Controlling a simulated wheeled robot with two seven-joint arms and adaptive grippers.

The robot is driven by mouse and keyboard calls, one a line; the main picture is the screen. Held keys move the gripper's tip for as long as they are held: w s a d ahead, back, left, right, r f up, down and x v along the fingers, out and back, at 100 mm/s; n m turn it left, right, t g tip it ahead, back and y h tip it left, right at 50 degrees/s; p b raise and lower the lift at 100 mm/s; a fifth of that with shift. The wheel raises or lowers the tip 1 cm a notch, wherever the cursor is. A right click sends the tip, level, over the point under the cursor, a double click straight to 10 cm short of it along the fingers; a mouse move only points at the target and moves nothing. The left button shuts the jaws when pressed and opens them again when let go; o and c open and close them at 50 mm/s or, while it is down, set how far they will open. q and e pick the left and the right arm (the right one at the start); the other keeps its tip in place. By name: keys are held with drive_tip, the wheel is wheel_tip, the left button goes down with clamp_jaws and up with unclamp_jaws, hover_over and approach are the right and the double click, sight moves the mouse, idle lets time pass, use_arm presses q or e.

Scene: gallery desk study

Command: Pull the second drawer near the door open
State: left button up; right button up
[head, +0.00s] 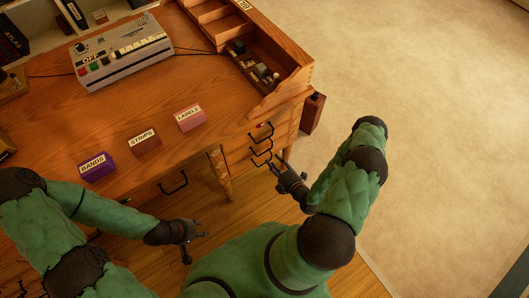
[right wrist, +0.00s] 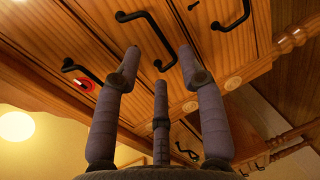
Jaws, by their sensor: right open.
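The wooden desk (head: 130,95) has a stack of drawers at its right end with black bar handles. The top drawer's handle (right wrist: 80,72) has a red round mark beside it. The second drawer's handle (right wrist: 148,38) appears between my open right fingertips in the right wrist view, and it also shows in the head view (head: 261,146). The third handle (right wrist: 232,14) is further right. The drawers look shut. My right gripper (head: 281,167) is open and empty just in front of the stack; contact is not visible. My left gripper (head: 198,234) looks open and empty, low in front of the desk.
A grey control box (head: 122,55) and BANDS (head: 96,167), STRIPS (head: 144,144) and LABELS (head: 190,117) blocks stand on the desktop. A leg (head: 220,175) stands left of the drawers. A dark wooden box (head: 313,112) is beside the desk. Open floor lies to the right.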

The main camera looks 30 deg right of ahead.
sight(265, 152)
drive_tip(key=b+x, duration=0.2)
drive_tip(key=x, duration=0.6)
drive_tip(key=shift+s, duration=0.1)
clamp_jaws()
